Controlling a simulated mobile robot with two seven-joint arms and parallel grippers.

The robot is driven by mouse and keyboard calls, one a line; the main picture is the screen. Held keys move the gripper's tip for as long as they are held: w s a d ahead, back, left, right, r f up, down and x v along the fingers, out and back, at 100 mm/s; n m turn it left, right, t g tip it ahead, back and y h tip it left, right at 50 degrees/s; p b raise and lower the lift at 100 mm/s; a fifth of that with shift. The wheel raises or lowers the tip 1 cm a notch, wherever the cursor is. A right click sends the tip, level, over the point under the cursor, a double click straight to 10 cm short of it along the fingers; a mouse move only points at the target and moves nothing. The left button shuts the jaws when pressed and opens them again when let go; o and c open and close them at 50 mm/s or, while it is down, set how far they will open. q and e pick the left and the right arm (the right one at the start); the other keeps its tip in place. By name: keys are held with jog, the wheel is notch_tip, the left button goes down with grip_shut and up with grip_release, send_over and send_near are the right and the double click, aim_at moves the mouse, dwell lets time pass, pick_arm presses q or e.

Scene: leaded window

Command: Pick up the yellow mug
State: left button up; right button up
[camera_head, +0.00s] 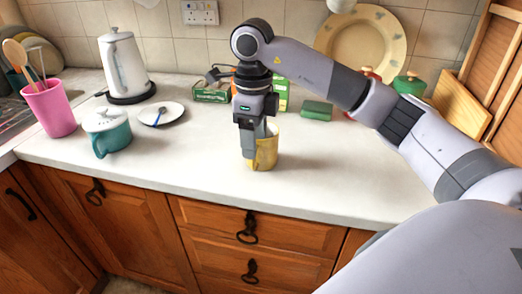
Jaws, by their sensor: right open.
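The yellow mug (267,153) stands upright on the white counter (190,170), near its front edge. My right gripper (249,152) points down at the mug's left side, and its fingers cover part of the mug's rim and left wall. The right gripper is open. I cannot tell whether a finger reaches inside the mug or touches it. My left gripper is not in view.
To the left stand a teal mug with a white lid (107,131), a pink utensil pot (49,108), a white plate (162,113) and a kettle (123,62). Behind are small boxes (212,92) and a green sponge (317,110). The counter's front right is clear.

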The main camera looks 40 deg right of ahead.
notch_tip(320, 180, down, 6)
jog(key=shift+r, duration=0.1)
jog(key=shift+c, duration=0.3)
grip_shut()
jog(key=shift+r, duration=0.15)
jog(key=shift+r, duration=1)
notch_tip(320, 180, up, 6)
jog(key=shift+r, duration=0.25)
notch_tip(320, 180, up, 11)
jog(key=p, duration=0.3)
